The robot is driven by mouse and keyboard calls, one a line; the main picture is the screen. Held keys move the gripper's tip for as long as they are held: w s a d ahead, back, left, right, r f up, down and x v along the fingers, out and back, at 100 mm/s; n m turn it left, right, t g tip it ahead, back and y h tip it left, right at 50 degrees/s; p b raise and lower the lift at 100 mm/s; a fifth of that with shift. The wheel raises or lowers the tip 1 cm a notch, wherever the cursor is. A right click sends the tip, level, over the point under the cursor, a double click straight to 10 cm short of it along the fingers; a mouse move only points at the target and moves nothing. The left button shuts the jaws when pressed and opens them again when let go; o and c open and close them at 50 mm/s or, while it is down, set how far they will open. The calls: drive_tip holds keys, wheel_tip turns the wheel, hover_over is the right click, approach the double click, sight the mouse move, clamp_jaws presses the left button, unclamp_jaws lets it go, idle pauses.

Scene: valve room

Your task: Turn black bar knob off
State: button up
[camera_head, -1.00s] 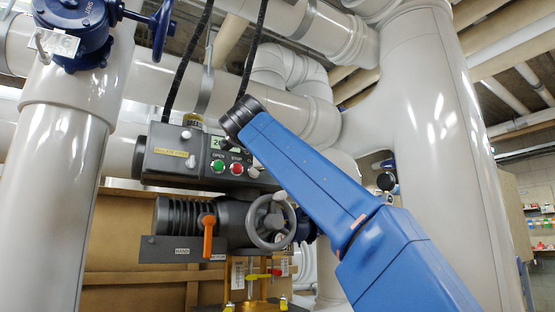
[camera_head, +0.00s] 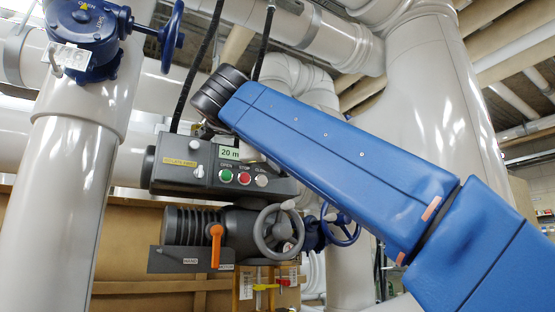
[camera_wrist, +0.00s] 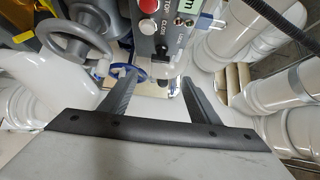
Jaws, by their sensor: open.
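The grey control box (camera_head: 232,165) hangs mid-view in the head view, with a lit display (camera_head: 229,153), a green button (camera_head: 226,176), a red button (camera_head: 244,178) and a pale button (camera_head: 261,180). In the wrist view the red button (camera_wrist: 148,6) and the pale button (camera_wrist: 147,27) are at the top. My gripper (camera_wrist: 160,76) is open. Its fingers point toward the box's lower end, with pale parts visible between and beyond them.
A grey handwheel (camera_head: 278,232) and an orange lever (camera_head: 216,245) sit below the box. The handwheel (camera_wrist: 75,38) lies left of my fingers in the wrist view. A blue wheel (camera_head: 341,226) is behind. Large pipes (camera_head: 82,190) stand on both sides.

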drive_tip(key=shift+s+a, duration=0.25)
drive_tip(key=shift+s, duration=0.9)
drive_tip(key=shift+s+a, duration=0.25)
drive_tip(key=shift+s, duration=0.9)
